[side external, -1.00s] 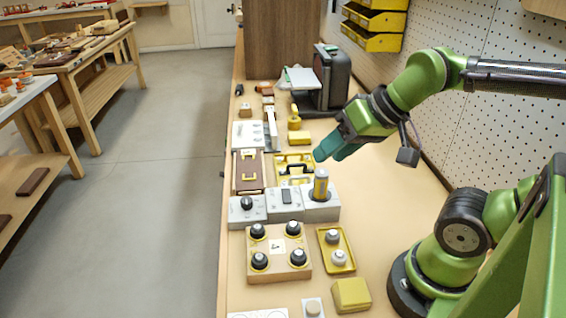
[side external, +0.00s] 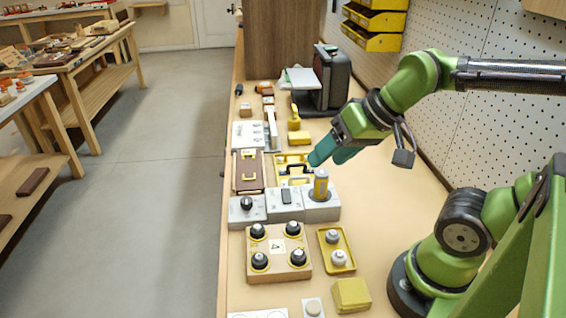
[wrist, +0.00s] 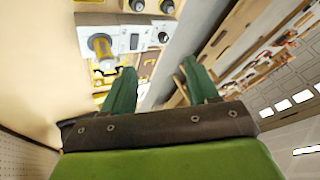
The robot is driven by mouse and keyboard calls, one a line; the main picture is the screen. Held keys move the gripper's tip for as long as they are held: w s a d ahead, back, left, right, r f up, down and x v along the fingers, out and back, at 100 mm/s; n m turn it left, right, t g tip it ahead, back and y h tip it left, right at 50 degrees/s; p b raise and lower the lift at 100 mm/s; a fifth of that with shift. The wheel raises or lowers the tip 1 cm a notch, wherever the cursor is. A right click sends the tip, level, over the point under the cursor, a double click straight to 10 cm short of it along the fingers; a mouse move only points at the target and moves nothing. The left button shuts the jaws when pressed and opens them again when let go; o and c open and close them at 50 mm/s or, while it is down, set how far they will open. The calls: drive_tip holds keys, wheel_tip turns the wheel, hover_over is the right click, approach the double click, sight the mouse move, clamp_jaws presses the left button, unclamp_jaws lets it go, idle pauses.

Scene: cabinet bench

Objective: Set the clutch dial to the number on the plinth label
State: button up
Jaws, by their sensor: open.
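A yellow upright cylinder (side external: 321,184) with a pale top and a dark collar stands on a grey plinth (side external: 325,211); it also shows in the wrist view (wrist: 101,46). It looks like the clutch dial, but I cannot be sure. I cannot read a number on its plinth. A wooden block (side external: 260,273) carries several black knobs around a white label (side external: 277,247), whose mark is too small to read surely. My gripper (side external: 328,157) has teal fingers, open and empty, above and behind the yellow cylinder. In the wrist view my gripper (wrist: 158,75) has its fingers spread, the cylinder lying beyond the left finger.
Grey boxes with a black knob (side external: 247,203) and a rocker switch (side external: 286,197) adjoin the plinth. A yellow tray (side external: 337,250) with grey knobs and a yellow box (side external: 351,294) lie nearer. A yellow-handled panel (side external: 291,160) sits behind. The bench is clear at right.

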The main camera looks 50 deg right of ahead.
drive_tip(key=w+a+f+g, duration=0.1)
drive_tip(key=w+g, duration=0.2)
drive_tip(key=w, duration=0.6)
drive_tip(key=m+g+h, duration=0.2)
drive_tip(key=m+g, duration=0.1)
drive_tip(key=g, duration=0.1)
hover_over(247, 200)
drive_tip(key=shift+f, duration=1.05)
wheel_tip(247, 200, down, 16)
drive_tip(key=shift+f, duration=0.2)
drive_tip(key=c, duration=1)
